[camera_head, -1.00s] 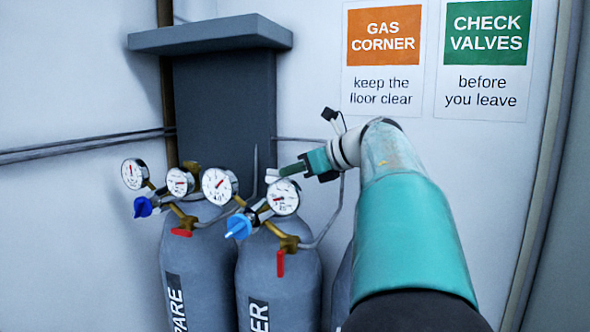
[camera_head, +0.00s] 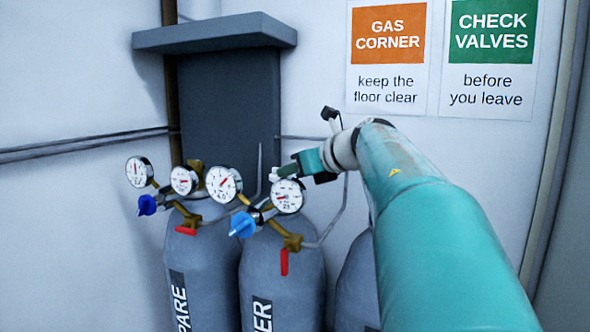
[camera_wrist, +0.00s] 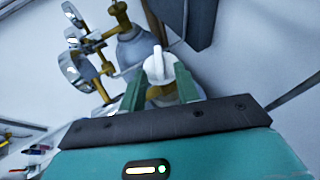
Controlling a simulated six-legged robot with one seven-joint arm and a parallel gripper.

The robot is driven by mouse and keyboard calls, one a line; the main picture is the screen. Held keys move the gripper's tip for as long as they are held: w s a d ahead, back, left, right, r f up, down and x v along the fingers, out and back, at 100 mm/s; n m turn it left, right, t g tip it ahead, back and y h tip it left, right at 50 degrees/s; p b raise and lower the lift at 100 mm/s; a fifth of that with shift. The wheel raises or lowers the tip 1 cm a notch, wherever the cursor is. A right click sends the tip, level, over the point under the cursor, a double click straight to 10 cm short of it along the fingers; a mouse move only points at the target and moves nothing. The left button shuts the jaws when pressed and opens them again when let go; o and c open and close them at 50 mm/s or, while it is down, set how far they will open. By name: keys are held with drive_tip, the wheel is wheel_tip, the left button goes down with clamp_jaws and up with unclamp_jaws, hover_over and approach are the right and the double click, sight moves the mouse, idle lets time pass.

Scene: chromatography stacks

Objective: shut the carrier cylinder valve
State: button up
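The grey cylinder whose visible letters read "ER" (camera_head: 283,275) stands in the middle, which fits the carrier label. It bears a gauge (camera_head: 288,196), a blue knob (camera_head: 242,225) and a red lever (camera_head: 284,262). My gripper (camera_head: 280,172) is just behind and above that gauge, pointing left. In the wrist view its two green fingers (camera_wrist: 160,80) stand apart, on either side of a white knob (camera_wrist: 158,62) with brass (camera_wrist: 162,93) below it. I cannot tell whether the fingers press on the knob.
A cylinder reading "PARE" (camera_head: 190,270) stands to the left, with gauges, a dark blue knob (camera_head: 147,205) and a red lever (camera_head: 186,231). Another cylinder (camera_head: 358,285) is partly hidden behind my arm. A dark shelf-topped panel (camera_head: 225,100) and thin pipes are behind.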

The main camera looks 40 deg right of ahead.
drive_tip(key=shift+s, duration=0.15)
drive_tip(key=v, duration=1.3)
drive_tip(key=shift+s, duration=0.25)
drive_tip(key=shift+d, duration=0.1)
